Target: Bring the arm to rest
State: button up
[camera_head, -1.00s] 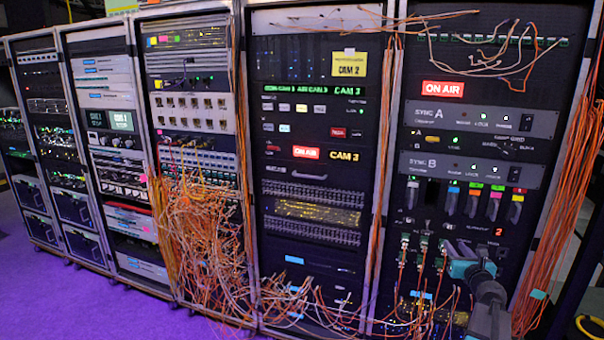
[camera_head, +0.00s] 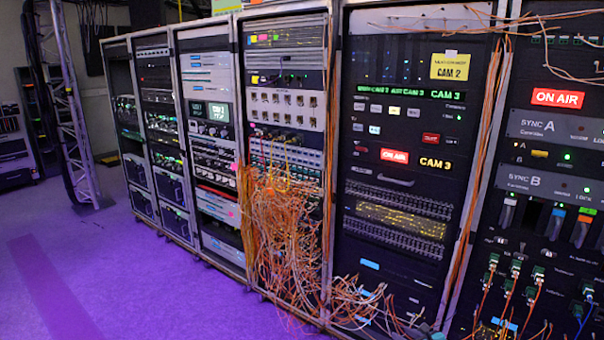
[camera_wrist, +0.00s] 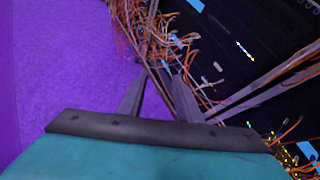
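My gripper (camera_wrist: 157,76) shows in the wrist view as two grey fingers beyond a dark bar and a teal body. The fingers stand apart with a gap between them, and I see nothing held. Purple floor and a rack's edge show past the fingertips. In the wrist view, orange cables (camera_wrist: 150,32) hang beyond the fingers, and whether any touch them I cannot tell. My arm and gripper are outside the head view.
A row of equipment racks (camera_head: 400,140) runs across the head view. A tangle of orange cables (camera_head: 283,235) spills from one rack to the floor. A metal truss post (camera_head: 72,120) stands at left. The purple floor (camera_head: 120,275) in front is clear.

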jog(key=s+a+f+n+g+y, duration=0.1)
jog(key=s+a+f+n+g, duration=0.3)
jog(key=s+a+f+n, duration=0.5)
jog(key=s+a+f+n+g+y, duration=0.2)
jog(key=s+a+f+n+g, duration=0.25)
jog(key=s+a+f, duration=0.9)
jog(key=s+a+f+n+g+h, duration=0.25)
jog(key=s+n+g, duration=0.4)
jog(key=s, duration=0.75)
jog(key=s+d+r+n+g+h, duration=0.1)
jog(key=s+d+n+g+h, duration=0.1)
jog(key=s+d+n, duration=0.5)
jog(key=s+n+h, duration=0.1)
jog(key=n, duration=0.3)
jog(key=shift+d+r, duration=0.15)
jog(key=shift+s, duration=0.1)
jog(key=shift+s, duration=0.1)
